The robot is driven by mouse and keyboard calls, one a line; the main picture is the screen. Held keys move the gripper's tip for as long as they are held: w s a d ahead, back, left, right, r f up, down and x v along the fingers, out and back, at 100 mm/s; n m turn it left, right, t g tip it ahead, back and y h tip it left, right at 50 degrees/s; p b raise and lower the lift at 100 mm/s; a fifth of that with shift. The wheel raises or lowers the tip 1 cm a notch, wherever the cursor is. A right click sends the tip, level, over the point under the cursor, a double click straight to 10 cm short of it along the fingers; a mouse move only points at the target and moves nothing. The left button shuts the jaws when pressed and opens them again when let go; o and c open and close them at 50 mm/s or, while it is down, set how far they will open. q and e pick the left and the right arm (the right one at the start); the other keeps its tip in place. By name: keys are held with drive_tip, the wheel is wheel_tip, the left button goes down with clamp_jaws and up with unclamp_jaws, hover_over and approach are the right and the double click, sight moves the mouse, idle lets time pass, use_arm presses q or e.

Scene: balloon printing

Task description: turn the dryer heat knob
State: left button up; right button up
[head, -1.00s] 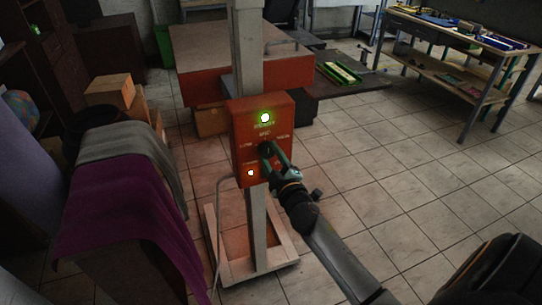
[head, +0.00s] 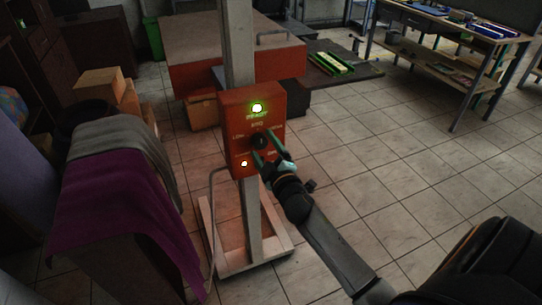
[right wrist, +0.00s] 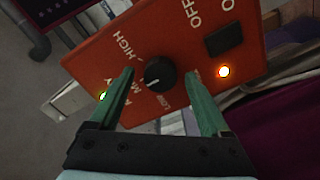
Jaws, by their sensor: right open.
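The dryer's red control box (head: 243,104) is fixed to an upright post. Its black round heat knob (head: 260,140) is at the middle of the face, with a green light above and a small orange-white light at lower left. In the right wrist view the knob (right wrist: 160,75) has a white pointer line, with HIGH and LOW lettering around it. My right gripper (head: 268,160) is in front of the box, just below the knob. In the wrist view its two green fingers (right wrist: 162,90) are spread on either side of the knob, apart from it. My left gripper is out of view.
The post stands on a wheeled-looking base frame (head: 273,258) on the tiled floor. Purple cloth (head: 115,210) and grey cloth (head: 130,150) hang over a box at the left. A workbench (head: 450,45) is at the back right. Floor to the right is clear.

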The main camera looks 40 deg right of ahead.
drive_tip(key=b+v, duration=0.2)
drive_tip(key=v, duration=1)
drive_tip(key=s+a+f+m+g+y, duration=0.2)
drive_tip(key=s+a+f, duration=0.3)
drive_tip(key=f, duration=0.3)
drive_tip(key=s+a+f+m+g+y, duration=0.2)
drive_tip(key=s+a+f+g, duration=0.1)
drive_tip(key=f, duration=0.6)
drive_tip(key=s+a+f+m+g+y, duration=0.2)
drive_tip(key=s+a+f+g, duration=0.1)
drive_tip(key=s+a+f, duration=0.3)
wheel_tip(320, 180, down, 2)
drive_tip(key=shift+s+a+f+g, duration=0.15)
drive_tip(key=shift+s+a+g, duration=0.15)
drive_tip(key=shift+s+a, duration=0.1)
